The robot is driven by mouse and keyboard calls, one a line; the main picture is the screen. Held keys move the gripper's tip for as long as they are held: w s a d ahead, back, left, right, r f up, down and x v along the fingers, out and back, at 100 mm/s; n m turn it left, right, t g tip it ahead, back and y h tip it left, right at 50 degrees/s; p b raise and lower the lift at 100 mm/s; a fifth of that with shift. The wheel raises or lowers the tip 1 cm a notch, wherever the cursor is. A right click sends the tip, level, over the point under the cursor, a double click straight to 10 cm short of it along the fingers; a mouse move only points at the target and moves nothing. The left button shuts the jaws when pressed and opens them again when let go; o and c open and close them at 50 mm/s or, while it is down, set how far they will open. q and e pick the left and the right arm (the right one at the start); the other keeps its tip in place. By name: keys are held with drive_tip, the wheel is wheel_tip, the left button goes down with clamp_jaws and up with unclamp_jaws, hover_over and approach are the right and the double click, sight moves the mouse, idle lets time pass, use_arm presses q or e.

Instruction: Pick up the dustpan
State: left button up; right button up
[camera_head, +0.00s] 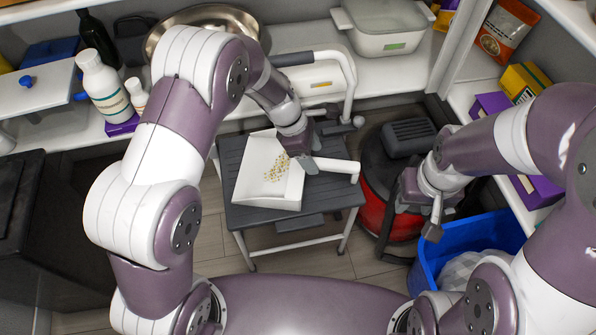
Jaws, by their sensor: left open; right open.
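A white dustpan (262,185) with small tan crumbs in its pan lies on a dark grey step stool (330,194) in the head view. Its white handle (340,167) points right. My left gripper (312,163) is open at the handle's base, where the handle meets the pan. One finger overlaps the handle in the picture; whether it touches cannot be told. My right gripper (418,214) is open and empty, right of the stool, above the gap between a red vacuum and a blue bin.
The red and black vacuum (377,190) stands right of the stool. The blue bin (495,236) holds a pale bag. Shelves behind carry a metal bowl (215,17), a white bottle (103,85) and a lidded container (385,28). Floor shows in front of the stool.

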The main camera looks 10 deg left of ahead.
use_arm(q)
drive_tip(key=b+x, duration=0.1)
drive_tip(key=x, duration=0.3)
drive_tip(key=shift+w+a+f+b, duration=0.1)
drive_tip(key=shift+a+f+b, duration=0.1)
drive_tip(key=shift+a+b, duration=0.2)
drive_tip(key=shift+d, duration=0.15)
drive_tip(key=shift+r, duration=0.1)
drive_tip(key=shift+c, duration=0.6)
clamp_jaws()
use_arm(e)
wheel_tip(320, 180, down, 3)
drive_tip(key=shift+r, duration=0.2)
